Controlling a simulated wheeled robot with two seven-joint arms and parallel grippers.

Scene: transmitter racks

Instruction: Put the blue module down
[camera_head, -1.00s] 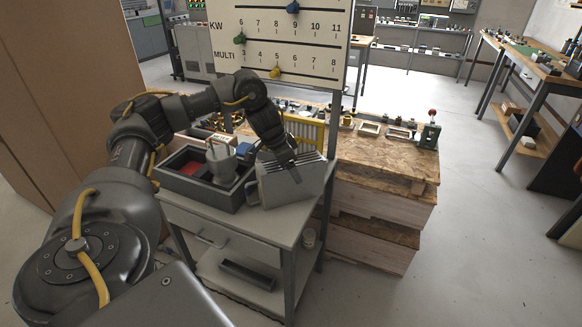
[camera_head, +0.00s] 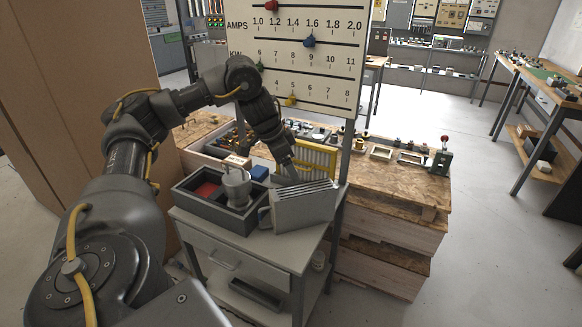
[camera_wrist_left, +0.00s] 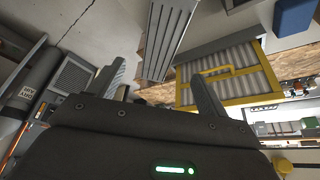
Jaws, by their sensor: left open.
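The blue module (camera_head: 259,173) is a small blue block at the back right of a black divided tray (camera_head: 205,211) on the grey cart; I cannot tell whether it sits in the tray or behind it. A blue block also shows at the top right of the left wrist view (camera_wrist_left: 295,15). My left gripper (camera_head: 292,175) is above the back edge of a grey ribbed box, to the right of the blue module and apart from it. In the left wrist view its two fingers (camera_wrist_left: 160,92) are spread with nothing between the tips. My right gripper is out of view.
The grey ribbed box (camera_head: 303,208) stands right of the tray, which holds a grey cylindrical part (camera_head: 236,190) and a red piece. A yellow-framed ribbed panel (camera_head: 316,160) stands behind. A scale board (camera_head: 300,50) rises above. Open floor lies to the right.

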